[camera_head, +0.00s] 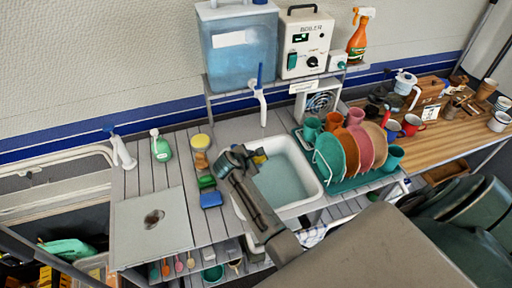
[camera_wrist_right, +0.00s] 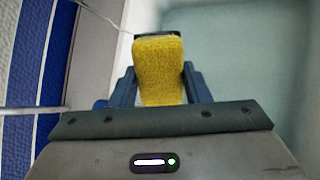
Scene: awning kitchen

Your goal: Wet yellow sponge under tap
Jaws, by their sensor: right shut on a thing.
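My right gripper (camera_head: 254,157) reaches over the near left part of the sink (camera_head: 312,162) and is shut on a yellow sponge (camera_head: 260,158). In the right wrist view the sponge (camera_wrist_right: 158,72) sits upright between the two fingers of the gripper (camera_wrist_right: 160,88), with a dark layer at its far end. The white tap (camera_head: 261,103) with a blue lever stands behind the sink, beyond the sponge and apart from it in the head view. I cannot tell whether water runs from it. My left gripper is not in view.
Several sponges and pads, including a green one (camera_head: 206,182) and a blue one (camera_head: 211,199), lie in a row left of the sink. A dish rack (camera_head: 360,181) with plates and cups stands on the right. A blue water tank (camera_head: 240,50) and a boiler (camera_head: 306,45) stand behind.

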